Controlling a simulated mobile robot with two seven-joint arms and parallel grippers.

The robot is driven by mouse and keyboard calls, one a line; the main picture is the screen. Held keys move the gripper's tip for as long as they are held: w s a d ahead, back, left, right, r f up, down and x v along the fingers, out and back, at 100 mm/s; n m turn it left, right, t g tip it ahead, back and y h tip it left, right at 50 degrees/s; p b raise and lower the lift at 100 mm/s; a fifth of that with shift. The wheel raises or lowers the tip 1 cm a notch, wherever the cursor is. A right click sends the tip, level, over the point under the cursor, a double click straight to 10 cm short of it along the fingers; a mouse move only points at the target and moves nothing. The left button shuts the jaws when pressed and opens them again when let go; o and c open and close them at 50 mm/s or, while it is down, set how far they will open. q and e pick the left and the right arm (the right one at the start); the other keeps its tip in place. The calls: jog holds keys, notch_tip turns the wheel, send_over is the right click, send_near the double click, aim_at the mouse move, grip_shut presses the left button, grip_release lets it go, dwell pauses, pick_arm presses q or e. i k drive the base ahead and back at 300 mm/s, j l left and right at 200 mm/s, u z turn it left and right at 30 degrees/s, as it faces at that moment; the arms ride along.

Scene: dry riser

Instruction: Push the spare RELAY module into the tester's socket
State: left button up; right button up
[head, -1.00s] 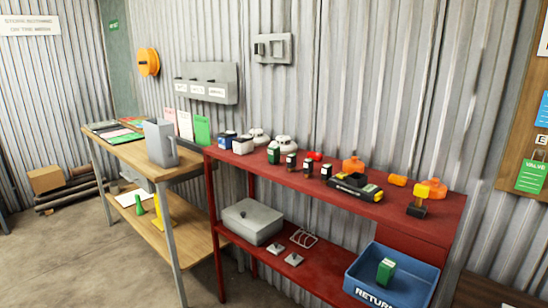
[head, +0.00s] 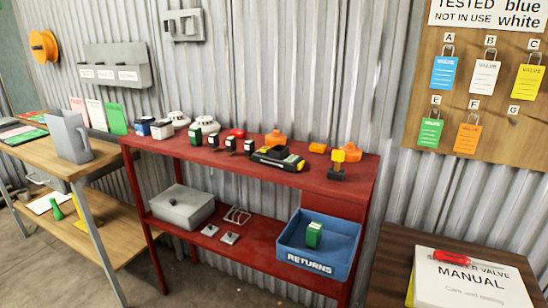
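No gripper of mine shows in the head view. On the red bench's top stands a row of small modules. A green and white module (head: 195,134) stands at the left of the row. Several small dark modules with pale faces stand to its right, one of them a dark module (head: 230,144). A black and yellow device (head: 278,159) lies right of them; it may be the tester, but I cannot make out a socket. A green block (head: 314,235) sits in the blue RETURNS bin (head: 345,247). No lettering on the modules is readable, so I cannot tell which is the RELAY.
The red bench (head: 255,178) has a lower shelf with a grey box (head: 182,207). A dark table (head: 395,283) with a manual (head: 470,283) stands right, below a tag board (head: 485,95).

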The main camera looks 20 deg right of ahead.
aim_at(279, 156)
jog(key=i+j+z, duration=0.45)
jog(key=i+j, duration=0.5)
